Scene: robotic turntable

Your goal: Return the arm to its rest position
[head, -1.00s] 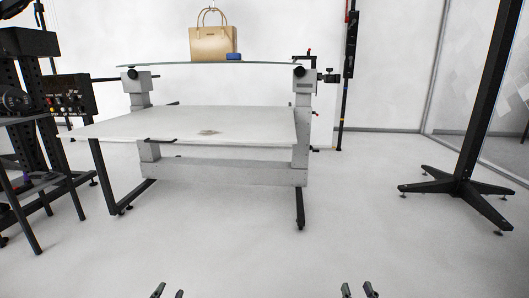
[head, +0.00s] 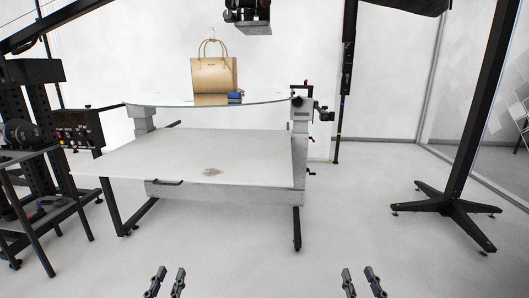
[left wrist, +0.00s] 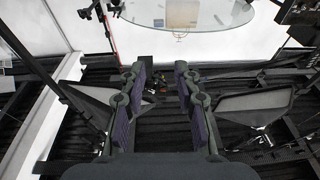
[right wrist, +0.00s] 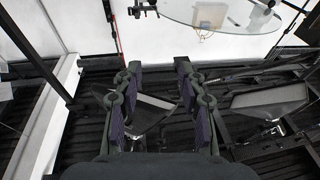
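My left gripper (head: 166,281) shows at the bottom of the head view, left of centre, with its two fingers apart and nothing between them. The left wrist view (left wrist: 158,95) also shows it open and empty. My right gripper (head: 361,282) is at the bottom of the head view, right of centre, also open. The right wrist view (right wrist: 158,95) shows its fingers apart with nothing between. Both grippers are in front of the table and apart from everything. My upper arm links are outside the head view.
A tan handbag (head: 214,75) and a small blue object (head: 235,97) stand on the round glass turntable (head: 165,101) behind the white table (head: 130,158). A black stand (head: 455,207) is at right, a dark equipment rack (head: 38,150) at left. The floor (head: 260,265) between the grippers is clear.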

